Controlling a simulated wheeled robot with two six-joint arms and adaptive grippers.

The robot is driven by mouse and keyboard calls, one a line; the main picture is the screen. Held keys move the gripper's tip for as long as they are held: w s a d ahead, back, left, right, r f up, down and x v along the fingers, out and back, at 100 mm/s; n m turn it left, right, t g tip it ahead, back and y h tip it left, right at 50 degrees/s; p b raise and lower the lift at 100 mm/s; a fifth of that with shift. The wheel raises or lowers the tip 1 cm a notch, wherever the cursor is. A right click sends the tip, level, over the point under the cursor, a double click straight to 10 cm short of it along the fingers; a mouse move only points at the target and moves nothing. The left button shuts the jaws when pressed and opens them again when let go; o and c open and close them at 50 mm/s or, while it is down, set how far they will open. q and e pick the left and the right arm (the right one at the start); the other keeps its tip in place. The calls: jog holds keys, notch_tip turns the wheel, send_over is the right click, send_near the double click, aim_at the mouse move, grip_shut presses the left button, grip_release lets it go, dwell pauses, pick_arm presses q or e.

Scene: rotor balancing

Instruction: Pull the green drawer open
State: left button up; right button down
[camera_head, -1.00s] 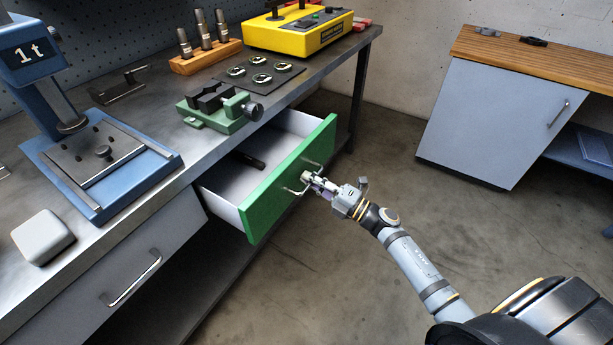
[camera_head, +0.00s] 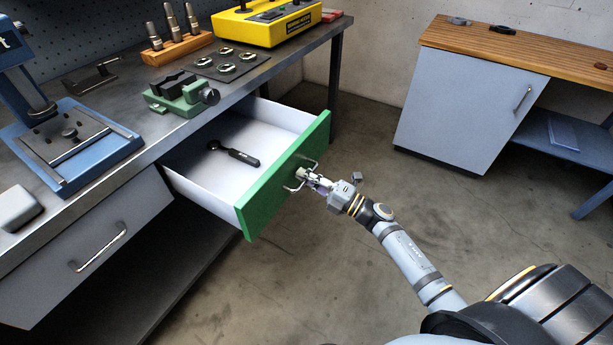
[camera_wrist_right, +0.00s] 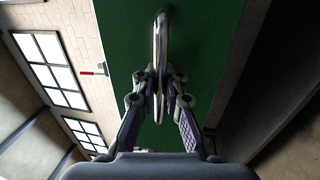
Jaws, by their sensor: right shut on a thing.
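The green drawer (camera_head: 264,200) stands well out from under the workbench, its white inside showing. A dark tool with a round head (camera_head: 236,155) lies in it. My right gripper (camera_head: 309,178) is shut on the drawer's metal handle (camera_head: 293,186) at the green front. In the right wrist view the handle (camera_wrist_right: 160,45) runs between the fingertips of the right gripper (camera_wrist_right: 158,85), with the green front (camera_wrist_right: 120,40) behind. My left gripper is not in view.
On the workbench (camera_head: 120,175) are a green vise (camera_head: 180,98), a yellow box (camera_head: 265,25) and a blue press (camera_head: 75,150). A grey drawer (camera_head: 70,262) is shut at left. A grey cabinet (camera_head: 465,110) stands at back right. The floor between is clear.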

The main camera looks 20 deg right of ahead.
jog(key=shift+f, duration=0.15)
jog(key=c, duration=1.7)
grip_release()
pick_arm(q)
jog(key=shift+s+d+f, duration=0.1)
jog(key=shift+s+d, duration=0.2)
pick_arm(e)
jog(key=v, duration=1.2)
